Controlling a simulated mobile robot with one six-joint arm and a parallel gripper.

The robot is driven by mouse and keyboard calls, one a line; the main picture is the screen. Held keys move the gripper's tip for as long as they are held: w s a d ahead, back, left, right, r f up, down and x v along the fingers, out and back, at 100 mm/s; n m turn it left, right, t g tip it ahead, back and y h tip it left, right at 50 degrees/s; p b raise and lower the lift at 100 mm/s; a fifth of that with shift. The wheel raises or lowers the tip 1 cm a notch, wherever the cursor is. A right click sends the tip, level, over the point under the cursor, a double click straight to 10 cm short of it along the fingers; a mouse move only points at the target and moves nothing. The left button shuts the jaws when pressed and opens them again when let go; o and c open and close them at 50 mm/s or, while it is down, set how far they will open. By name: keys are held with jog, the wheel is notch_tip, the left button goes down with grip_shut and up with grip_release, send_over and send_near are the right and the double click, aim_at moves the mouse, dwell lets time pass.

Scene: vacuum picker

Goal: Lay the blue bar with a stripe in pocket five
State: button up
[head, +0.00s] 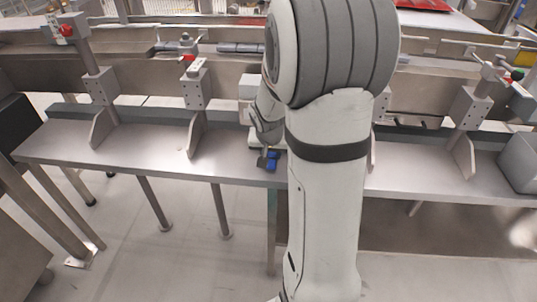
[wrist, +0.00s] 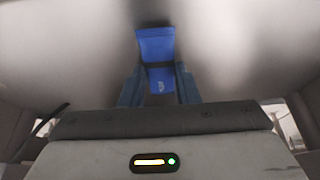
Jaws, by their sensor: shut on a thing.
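The blue bar (wrist: 155,46) with a dark stripe across it shows in the wrist view. It stands between the two blue fingers of my gripper (wrist: 160,86), which is shut on it, and its far end sticks out beyond the fingertips. In the head view my gripper (head: 268,160) is a small patch of blue and dark parts at the front edge of the grey ledge, partly behind my arm. The bar cannot be told apart from the fingers there. I cannot make out pocket five in either view.
The long grey ledge (head: 150,150) runs across the head view, with upright metal brackets (head: 197,90) along it. A conveyor rail (head: 140,80) lies behind. A grey box (head: 519,160) is at the far right. The ledge left of my gripper is largely bare between brackets.

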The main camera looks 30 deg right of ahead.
jog(key=shift+f, duration=0.2)
jog(key=o, duration=1)
jog(key=shift+r, duration=0.1)
jog(key=shift+c, duration=0.2)
jog(key=shift+r, duration=0.1)
